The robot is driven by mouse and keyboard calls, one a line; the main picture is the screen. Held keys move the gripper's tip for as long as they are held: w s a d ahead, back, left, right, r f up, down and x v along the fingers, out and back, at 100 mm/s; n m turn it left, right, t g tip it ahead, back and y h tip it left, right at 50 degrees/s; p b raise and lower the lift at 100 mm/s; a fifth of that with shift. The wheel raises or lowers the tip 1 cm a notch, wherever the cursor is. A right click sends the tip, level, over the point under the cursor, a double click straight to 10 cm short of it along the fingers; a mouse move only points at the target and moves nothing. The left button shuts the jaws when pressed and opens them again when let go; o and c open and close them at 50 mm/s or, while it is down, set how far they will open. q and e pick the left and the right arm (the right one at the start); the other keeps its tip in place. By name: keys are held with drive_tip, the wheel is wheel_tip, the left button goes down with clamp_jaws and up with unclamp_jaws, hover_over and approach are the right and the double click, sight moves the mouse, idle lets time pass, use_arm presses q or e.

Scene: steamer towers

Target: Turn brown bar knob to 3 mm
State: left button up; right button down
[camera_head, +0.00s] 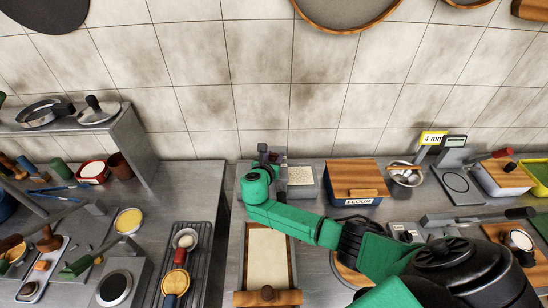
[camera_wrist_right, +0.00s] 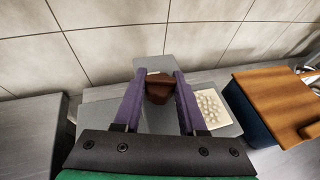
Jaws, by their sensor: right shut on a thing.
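The brown bar knob (camera_wrist_right: 158,88) is on a grey machine at the back of the counter, in the right wrist view. My right gripper (camera_wrist_right: 159,77) has its two purple fingers around the knob, shut on it. In the head view my right arm reaches across from the lower right, and the right gripper (camera_head: 265,158) is at the machine (camera_head: 277,160) by the wall. The knob is hidden there. I cannot read a knob setting in either view. My left gripper is not in view.
A wooden-framed tray with a pale sheet (camera_head: 268,262) lies in front of the machine. A white dimpled block (camera_head: 301,176) and a wooden-lidded flour box (camera_head: 355,180) stand to the right. A yellow "4 mm" card (camera_head: 432,138) stands farther right. Left is a crowded counter.

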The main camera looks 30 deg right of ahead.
drive_tip(key=shift+m+g+h+b, duration=0.75)
drive_tip(key=shift+m+g+h, duration=0.15)
drive_tip(key=shift+m+g, duration=0.25)
drive_tip(key=shift+m, duration=0.25)
drive_tip(key=shift+c, duration=2.3)
unclamp_jaws()
drive_tip(key=b+v, duration=0.2)
drive_tip(key=v, duration=1.2)
drive_tip(key=shift+a+b, duration=0.3)
drive_tip(key=shift+a, duration=0.05)
